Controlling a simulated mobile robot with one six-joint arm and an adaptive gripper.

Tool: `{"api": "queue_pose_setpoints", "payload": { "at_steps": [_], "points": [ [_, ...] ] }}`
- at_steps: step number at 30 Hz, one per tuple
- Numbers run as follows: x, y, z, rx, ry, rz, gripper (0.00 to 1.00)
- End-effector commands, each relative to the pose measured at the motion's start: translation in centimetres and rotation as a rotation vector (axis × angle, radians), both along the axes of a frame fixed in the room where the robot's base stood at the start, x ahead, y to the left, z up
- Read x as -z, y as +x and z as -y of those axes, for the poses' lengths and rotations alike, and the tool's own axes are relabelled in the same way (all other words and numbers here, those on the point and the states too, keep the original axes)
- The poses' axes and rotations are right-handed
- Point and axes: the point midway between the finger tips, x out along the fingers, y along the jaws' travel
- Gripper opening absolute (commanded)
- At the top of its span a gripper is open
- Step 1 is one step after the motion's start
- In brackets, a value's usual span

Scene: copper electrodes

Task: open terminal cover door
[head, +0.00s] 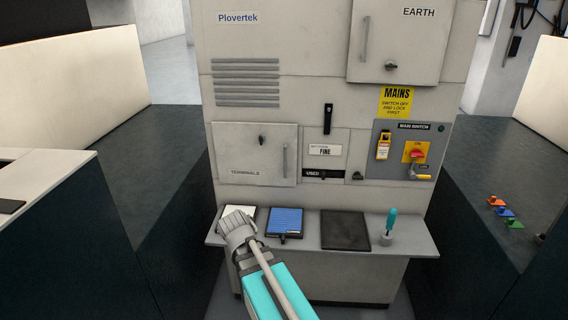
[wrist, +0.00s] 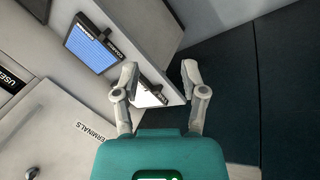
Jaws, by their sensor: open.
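The terminal cover door (head: 240,155), a grey panel marked TERMINALS, is shut on the cabinet front in the head view. It has a vertical bar handle (head: 285,160) on its right and a small dark knob (head: 261,140) near the top middle. My arm hides part of the shelf in the head view.
The shelf (head: 308,225) holds a white card, a blue tray (head: 285,221), a dark mat (head: 345,230) and a teal-handled tool (head: 391,222). A USED slot (head: 323,174) and the main switch (head: 415,153) are right of the door. Space before the door looks clear.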

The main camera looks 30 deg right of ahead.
Motion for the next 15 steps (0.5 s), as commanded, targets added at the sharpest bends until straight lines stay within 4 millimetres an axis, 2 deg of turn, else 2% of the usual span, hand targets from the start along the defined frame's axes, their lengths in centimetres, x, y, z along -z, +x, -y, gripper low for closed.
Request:
{"api": "queue_pose_setpoints", "payload": {
  "at_steps": [1,6,15],
  "points": [
    [0.1,1.4,1.5,-0.057,-0.074,0.012,0.55],
    [-1.4,5.1,6.3,-0.273,-0.348,0.013,0.55],
    [-5.4,10.9,12.7,-0.652,-0.861,-0.128,0.55]
  ]
}}
